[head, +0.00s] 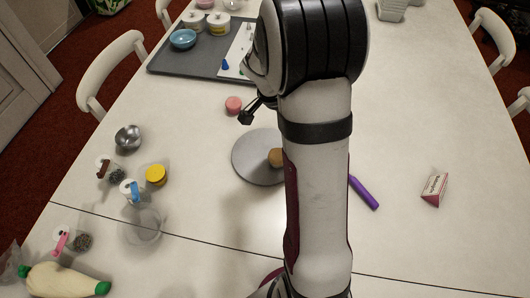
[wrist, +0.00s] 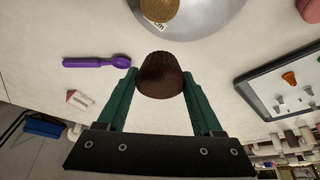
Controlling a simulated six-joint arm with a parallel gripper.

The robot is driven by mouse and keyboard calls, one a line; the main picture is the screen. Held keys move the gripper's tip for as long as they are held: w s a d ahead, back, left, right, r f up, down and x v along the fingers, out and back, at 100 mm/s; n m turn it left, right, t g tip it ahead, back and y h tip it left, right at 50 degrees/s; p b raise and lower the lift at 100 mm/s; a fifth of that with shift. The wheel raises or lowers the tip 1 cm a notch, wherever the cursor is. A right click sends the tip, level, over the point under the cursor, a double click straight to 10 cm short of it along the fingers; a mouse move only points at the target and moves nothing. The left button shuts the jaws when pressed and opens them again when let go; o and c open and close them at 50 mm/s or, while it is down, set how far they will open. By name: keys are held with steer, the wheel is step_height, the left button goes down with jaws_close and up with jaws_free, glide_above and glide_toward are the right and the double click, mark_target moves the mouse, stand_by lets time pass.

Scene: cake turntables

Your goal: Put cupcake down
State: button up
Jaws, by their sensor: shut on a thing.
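In the wrist view my gripper (wrist: 160,82) is shut on a cupcake (wrist: 161,74) in a dark brown ribbed wrapper, between two green fingers. In the head view my arm hides the held cupcake and the fingers. The grey round turntable (head: 252,162) lies left of my arm, partly covered by it, and its edge shows at the top of the wrist view (wrist: 215,22). A small tan round thing (head: 276,157) sits on it, also at the wrist view's top edge (wrist: 160,9). The held cupcake appears apart from the turntable; its height is unclear.
A pink round thing (head: 233,105) stands beyond the turntable. A purple tool (head: 364,192) and a small red-white box (head: 434,188) lie right. A dark tray (head: 180,65) with bowls is at the back left.

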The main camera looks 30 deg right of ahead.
steer(key=shift+s+d+f+m, duration=0.1)
steer(key=shift+s+m, duration=0.15)
steer(key=shift+m, duration=0.15)
glide_above(259, 145)
steer(key=a, duration=0.2)
steer(key=f, duration=0.7)
steer(key=shift+w+d, duration=0.2)
steer(key=shift+d, duration=0.05)
steer(key=shift+f, duration=1.85)
steer(key=shift+f, duration=0.1)
steer(key=o, duration=1.4)
steer(key=shift+c, duration=0.2)
